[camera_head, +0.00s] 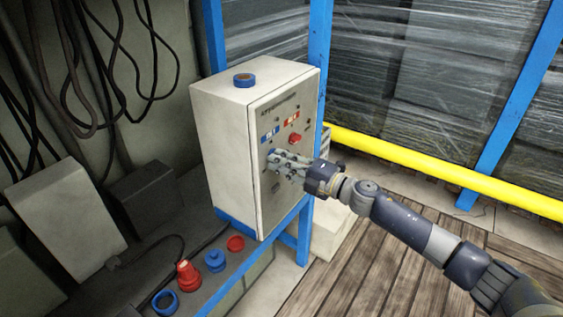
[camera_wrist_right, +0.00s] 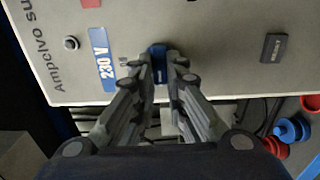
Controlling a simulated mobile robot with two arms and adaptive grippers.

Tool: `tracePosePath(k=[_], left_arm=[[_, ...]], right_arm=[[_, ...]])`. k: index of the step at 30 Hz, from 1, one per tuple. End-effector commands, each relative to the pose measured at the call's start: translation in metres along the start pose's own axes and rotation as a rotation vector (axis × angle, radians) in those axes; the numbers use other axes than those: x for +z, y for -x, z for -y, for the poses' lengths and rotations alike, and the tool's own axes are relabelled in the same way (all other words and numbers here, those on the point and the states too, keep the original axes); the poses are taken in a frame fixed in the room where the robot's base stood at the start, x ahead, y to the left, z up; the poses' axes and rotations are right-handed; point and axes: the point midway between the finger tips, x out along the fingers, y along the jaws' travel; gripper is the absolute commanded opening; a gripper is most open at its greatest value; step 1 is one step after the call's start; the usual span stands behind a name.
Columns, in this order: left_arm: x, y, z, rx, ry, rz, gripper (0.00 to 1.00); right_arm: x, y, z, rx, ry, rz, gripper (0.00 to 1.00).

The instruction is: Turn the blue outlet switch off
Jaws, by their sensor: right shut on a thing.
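The blue outlet switch (camera_wrist_right: 158,64) sits on the light grey front panel of a control box (camera_head: 222,150), beside a blue "230 V" label (camera_wrist_right: 103,66). My right gripper (camera_wrist_right: 159,70) is shut on the switch, with one fingertip on each side of it in the right wrist view. In the head view my right gripper (camera_head: 275,160) reaches in from the right to the panel and largely hides the switch. The exact turn of the switch is hard to tell. My left gripper is not in view.
A red switch (camera_head: 295,138) sits above and right of my gripper on the panel. A blue ring (camera_head: 244,80) lies on the box. Red and blue connectors, including a red plug (camera_head: 188,274), stand in front. A yellow rail (camera_head: 430,172) runs behind my right arm; cables hang at left.

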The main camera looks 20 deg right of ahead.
Motion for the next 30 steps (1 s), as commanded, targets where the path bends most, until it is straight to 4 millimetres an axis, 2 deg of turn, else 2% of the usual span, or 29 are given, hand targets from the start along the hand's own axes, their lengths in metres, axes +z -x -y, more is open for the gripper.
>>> tracePosePath(k=[6,7,9,10,22,26,30], left_arm=[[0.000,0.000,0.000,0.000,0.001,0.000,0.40],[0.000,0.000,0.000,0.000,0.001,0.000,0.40],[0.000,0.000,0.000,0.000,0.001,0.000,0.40],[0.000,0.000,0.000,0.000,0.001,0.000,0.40],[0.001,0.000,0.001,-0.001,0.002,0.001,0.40],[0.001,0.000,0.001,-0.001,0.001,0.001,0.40],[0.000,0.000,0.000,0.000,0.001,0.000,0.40]], right_arm=[[-0.001,0.000,0.001,-0.002,0.003,-0.003,0.00],[-0.001,0.000,0.001,-0.002,0.003,-0.003,0.15],[-0.001,0.000,0.001,-0.002,0.003,-0.003,0.31],[-0.001,0.000,0.001,-0.002,0.003,-0.003,0.33],[0.000,0.005,0.001,-0.002,0.001,-0.001,0.33],[0.000,0.020,0.002,-0.004,0.001,0.000,0.33],[0.000,0.044,0.003,-0.005,0.000,0.001,0.33]])
